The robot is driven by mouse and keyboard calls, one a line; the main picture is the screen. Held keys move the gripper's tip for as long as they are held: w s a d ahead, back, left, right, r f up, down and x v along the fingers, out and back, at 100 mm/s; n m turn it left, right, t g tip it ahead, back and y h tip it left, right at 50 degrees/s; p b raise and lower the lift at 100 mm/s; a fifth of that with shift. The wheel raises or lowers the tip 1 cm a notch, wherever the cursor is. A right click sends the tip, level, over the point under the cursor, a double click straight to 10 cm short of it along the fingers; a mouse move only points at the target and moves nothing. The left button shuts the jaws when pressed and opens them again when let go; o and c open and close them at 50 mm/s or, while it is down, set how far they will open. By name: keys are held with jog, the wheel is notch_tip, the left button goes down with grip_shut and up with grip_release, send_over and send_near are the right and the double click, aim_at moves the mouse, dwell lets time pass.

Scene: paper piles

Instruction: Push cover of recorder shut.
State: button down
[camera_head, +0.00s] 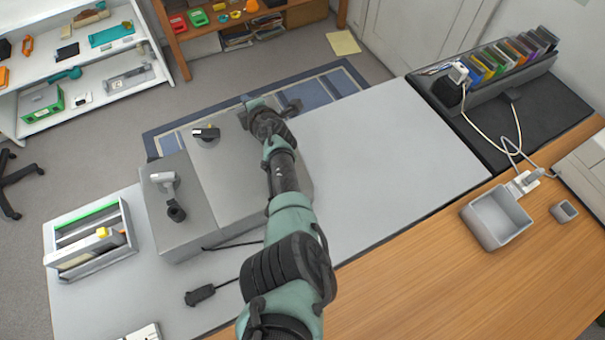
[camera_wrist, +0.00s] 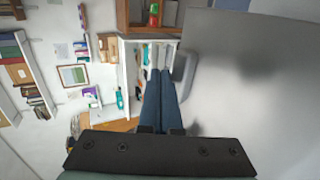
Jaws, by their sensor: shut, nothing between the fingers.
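A large grey box-shaped unit (camera_head: 222,170), which I take for the recorder, stands on the pale table, partly hidden behind my arm. A black knob or latch (camera_head: 206,133) sits on its top. I cannot make out in the head view which part is its cover or how far open it is. My gripper (camera_head: 252,103) is over the unit's far edge, its fingertips not clear there. In the wrist view my gripper (camera_wrist: 160,76) has its two blue fingers together and empty. A light grey rounded part (camera_wrist: 184,72) is just right of the fingertips, and a broad grey surface (camera_wrist: 250,110) lies beyond; contact is unclear.
A loose black plug (camera_head: 200,295) lies in front. The pale tabletop (camera_head: 400,150) right of my arm is clear. A grey bin (camera_head: 497,218) sits on the wooden desk.

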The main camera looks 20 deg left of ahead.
notch_tip(320, 180, down, 8)
jog(key=w+a+b, duration=0.2)
jog(key=a+b, duration=0.1)
jog(key=b, duration=0.6)
jog(key=shift+w+f+b, duration=0.15)
jog(key=shift+f+b, duration=0.05)
jog(key=shift+b, duration=0.1)
notch_tip(320, 180, up, 14)
jog(key=p, duration=1.4)
jog(key=shift+p, duration=0.35)
